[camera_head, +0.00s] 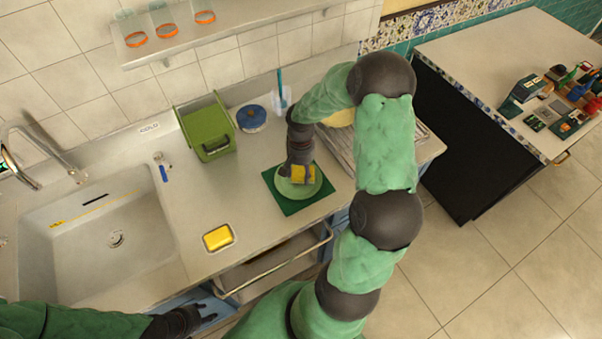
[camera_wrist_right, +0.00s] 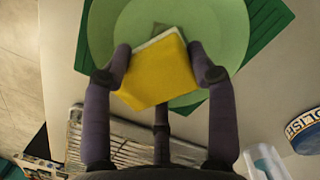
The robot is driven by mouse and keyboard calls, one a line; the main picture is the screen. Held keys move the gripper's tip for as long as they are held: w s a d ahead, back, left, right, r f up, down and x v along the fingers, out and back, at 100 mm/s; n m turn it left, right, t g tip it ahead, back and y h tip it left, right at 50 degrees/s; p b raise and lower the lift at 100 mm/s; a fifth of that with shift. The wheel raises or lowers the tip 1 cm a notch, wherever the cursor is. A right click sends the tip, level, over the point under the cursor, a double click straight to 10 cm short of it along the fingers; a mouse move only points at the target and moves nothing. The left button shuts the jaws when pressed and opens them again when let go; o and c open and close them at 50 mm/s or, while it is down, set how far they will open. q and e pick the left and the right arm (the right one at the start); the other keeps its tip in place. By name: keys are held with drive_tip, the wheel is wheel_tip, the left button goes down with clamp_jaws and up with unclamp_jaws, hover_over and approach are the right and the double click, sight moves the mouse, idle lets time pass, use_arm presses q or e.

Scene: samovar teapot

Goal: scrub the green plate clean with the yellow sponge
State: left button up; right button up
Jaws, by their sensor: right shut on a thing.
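The green plate (camera_head: 313,187) lies on a dark green square mat (camera_head: 290,207) on the counter; the plate also fills the top of the right wrist view (camera_wrist_right: 222,30). My right gripper (camera_head: 297,175) is over the plate, its fingers shut on the yellow sponge (camera_head: 302,173). In the right wrist view the sponge (camera_wrist_right: 158,75) sits between the fingertips, over the plate; whether it touches the plate is hard to tell. My left gripper (camera_head: 200,318) is low at the left, below the counter's front edge, with fingers spread apart and empty.
A yellow block in a dish (camera_head: 217,238) lies left of the mat. A green bin (camera_head: 207,130) and a blue round tin (camera_head: 251,118) stand behind. The sink (camera_head: 100,240) is at the left. A metal drying rack (camera_head: 338,150) is behind my right arm. An open drawer (camera_head: 275,262) is below the counter.

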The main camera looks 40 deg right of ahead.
wheel_tip(320, 180, up, 3)
drive_tip(key=shift+a+f+p, duration=0.15)
drive_tip(key=shift+f+p, duration=0.05)
drive_tip(key=shift+p, duration=0.3)
wheel_tip(320, 180, up, 2)
drive_tip(key=shift+w+r+p, duration=0.1)
drive_tip(key=shift+p, duration=0.65)
drive_tip(key=shift+r+p, duration=0.7)
drive_tip(key=shift+r, duration=0.35)
drive_tip(key=shift+f, duration=0.1)
